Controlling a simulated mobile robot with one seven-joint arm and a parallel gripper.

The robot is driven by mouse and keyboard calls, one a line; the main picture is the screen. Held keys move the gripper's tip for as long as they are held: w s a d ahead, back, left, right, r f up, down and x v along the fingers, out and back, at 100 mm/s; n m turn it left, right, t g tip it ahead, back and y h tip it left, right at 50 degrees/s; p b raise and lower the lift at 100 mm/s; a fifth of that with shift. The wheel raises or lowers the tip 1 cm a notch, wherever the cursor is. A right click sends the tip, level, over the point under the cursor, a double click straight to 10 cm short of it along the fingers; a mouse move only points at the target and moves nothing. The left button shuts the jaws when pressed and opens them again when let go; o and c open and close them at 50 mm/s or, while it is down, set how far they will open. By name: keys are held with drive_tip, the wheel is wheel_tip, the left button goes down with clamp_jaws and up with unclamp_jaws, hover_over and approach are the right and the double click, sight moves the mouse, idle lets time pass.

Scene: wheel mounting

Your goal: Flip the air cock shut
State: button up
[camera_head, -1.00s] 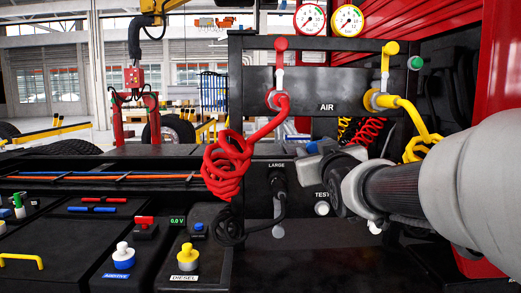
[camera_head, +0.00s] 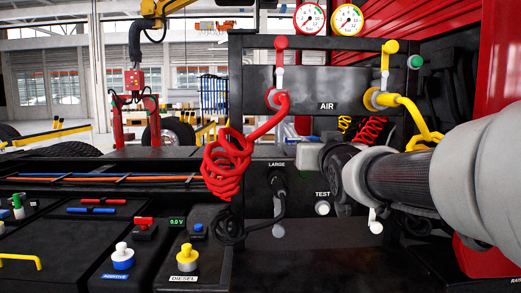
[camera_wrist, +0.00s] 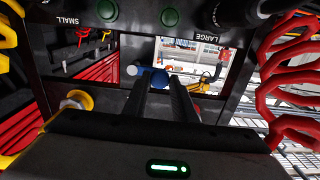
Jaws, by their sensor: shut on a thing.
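On the AIR panel (camera_head: 328,85) in the head view, a red cock lever (camera_head: 281,44) and a yellow cock lever (camera_head: 390,48) both point up. A red coiled hose (camera_head: 225,165) and a yellow hose (camera_head: 420,118) hang from their fittings. My gripper (camera_wrist: 165,85) shows in the wrist view with its two dark fingers close together, at a blue rounded piece (camera_wrist: 158,75) with a pale end. My fingers cover part of it. I cannot tell whether it is a cock's handle. In the head view my wrist hides the fingertips.
Two pressure gauges (camera_head: 328,19) sit above the panel. The LARGE socket (camera_head: 279,182) with its black cable and the white TEST knob (camera_head: 322,208) are below. In the wrist view, red coils (camera_wrist: 290,80) are close on the right and a yellow fitting (camera_wrist: 76,101) on the left.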

drive_tip(key=o, duration=1.1)
drive_tip(key=shift+c, duration=0.2)
drive_tip(key=s+b, duration=0.1)
drive_tip(key=s, duration=1.6)
drive_tip(key=shift+s, duration=0.25)
